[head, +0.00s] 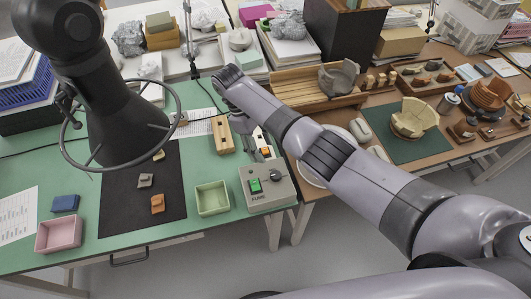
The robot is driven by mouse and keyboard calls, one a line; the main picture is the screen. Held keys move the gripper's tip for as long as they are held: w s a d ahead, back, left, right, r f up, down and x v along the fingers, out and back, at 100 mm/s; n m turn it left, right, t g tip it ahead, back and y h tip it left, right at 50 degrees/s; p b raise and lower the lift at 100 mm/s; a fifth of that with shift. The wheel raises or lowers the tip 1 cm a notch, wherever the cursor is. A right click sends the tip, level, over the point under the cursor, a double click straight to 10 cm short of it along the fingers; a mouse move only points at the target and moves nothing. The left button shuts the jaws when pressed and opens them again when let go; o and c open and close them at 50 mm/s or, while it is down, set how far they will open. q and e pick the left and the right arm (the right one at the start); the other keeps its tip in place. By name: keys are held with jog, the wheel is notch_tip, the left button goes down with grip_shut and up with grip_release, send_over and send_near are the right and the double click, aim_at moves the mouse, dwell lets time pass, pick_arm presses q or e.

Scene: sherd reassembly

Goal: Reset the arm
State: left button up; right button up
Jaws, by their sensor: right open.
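My right arm crosses the picture from the lower right to the upper middle. Its wrist is over the back of the green bench mat, and my right gripper (241,123) points down there, small and partly hidden by the arm. It is open, and I see nothing held in it. My left gripper does not show. On the black mat (116,211) lie a grey sherd (145,181) and an orange sherd (158,204). A small tan piece (159,155) lies near the mat's back edge.
A large dark body with a thin ring (110,130) stands over the bench at left. A pink tray (59,234), a green tray (212,198) and a grey control box (267,186) line the front. A wooden block (223,135) stands near the gripper.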

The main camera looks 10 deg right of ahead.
jog(key=shift+r, duration=0.1)
dwell(0.4)
jog(key=s+a+f+y, duration=0.1)
jog(key=s+f, duration=0.1)
jog(key=s+a+f, duration=0.1)
jog(key=s+f, duration=0.1)
jog(key=f, duration=0.1)
jog(key=s+a+f+t+y, duration=0.1)
jog(key=s+f, duration=0.1)
jog(key=s, duration=0.1)
jog(key=shift+a+f+m+y, duration=0.2)
jog(key=shift+a+m+y, duration=0.05)
jog(key=shift+m+y, duration=0.05)
jog(key=s+d+f+m+t+y, duration=0.1)
jog(key=s+d+m+t+y, duration=0.25)
jog(key=s, duration=0.95)
jog(key=s+d+r+m+t+h, duration=0.2)
jog(key=s+d+r+m+h, duration=0.15)
jog(key=s+d+r, duration=0.55)
notch_tip(320, 180, down, 30)
jog(key=g+y+b, duration=0.1)
jog(key=b, duration=0.2)
jog(key=s+d+f+g+b, duration=0.1)
jog(key=s+d+f+b, duration=0.1)
jog(key=s+f, duration=1.5)
notch_tip(320, 180, down, 3)
jog(key=shift+s+d+r+b, duration=0.1)
jog(key=shift+s+d+b, duration=0.3)
jog(key=shift+d, duration=0.3)
